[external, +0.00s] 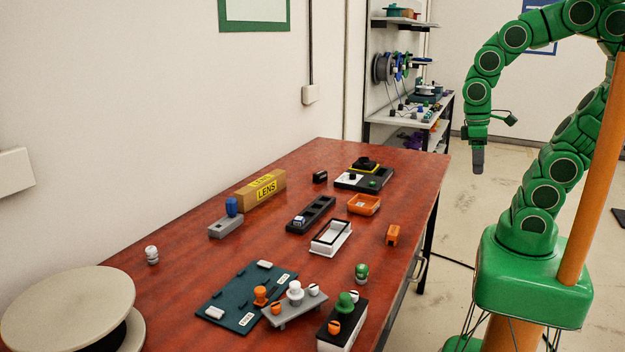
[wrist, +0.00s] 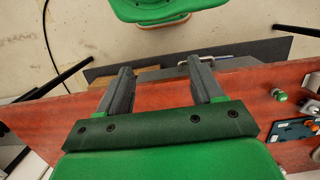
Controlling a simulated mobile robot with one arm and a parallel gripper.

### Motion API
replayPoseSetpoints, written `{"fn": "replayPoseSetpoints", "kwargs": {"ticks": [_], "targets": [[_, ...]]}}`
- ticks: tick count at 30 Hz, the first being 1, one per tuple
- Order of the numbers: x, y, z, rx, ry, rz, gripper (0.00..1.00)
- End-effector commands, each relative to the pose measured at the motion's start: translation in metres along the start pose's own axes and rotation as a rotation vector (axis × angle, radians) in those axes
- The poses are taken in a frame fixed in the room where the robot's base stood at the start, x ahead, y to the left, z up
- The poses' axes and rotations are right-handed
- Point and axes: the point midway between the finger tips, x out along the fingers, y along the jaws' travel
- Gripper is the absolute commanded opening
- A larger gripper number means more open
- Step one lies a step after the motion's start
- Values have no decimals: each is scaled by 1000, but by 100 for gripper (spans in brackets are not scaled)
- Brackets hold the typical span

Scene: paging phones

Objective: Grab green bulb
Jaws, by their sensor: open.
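A small green bulb with a white part (external: 361,272) stands on the red-brown table (external: 160,295), near its right edge in the external view. A small green-topped piece, which looks like this bulb, also shows at the right of the wrist view (wrist: 279,95). My gripper (external: 478,160) hangs in the air to the right of the table, well apart from the bulb. In the wrist view my gripper (wrist: 158,80) is open, with both grey fingers apart and nothing between them.
A black-and-white box (external: 342,332) with a green knob and an orange piece stands just in front of the bulb. A grey stand (external: 296,309) and a dark teal board (external: 228,300) lie left of it.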

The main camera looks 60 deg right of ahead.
Motion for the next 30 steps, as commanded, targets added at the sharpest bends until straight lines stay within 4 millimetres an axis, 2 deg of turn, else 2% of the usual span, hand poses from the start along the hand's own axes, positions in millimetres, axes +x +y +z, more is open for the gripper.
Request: {"fn": "replayPoseSetpoints", "kwargs": {"ticks": [9, 13, 30], "targets": [[0, -1, -1, -1, -2, -2, 62], [2, -9, -7, 2, -15, -26, 62], [22, -100, -72, 103, -174, -301, 62]]}}
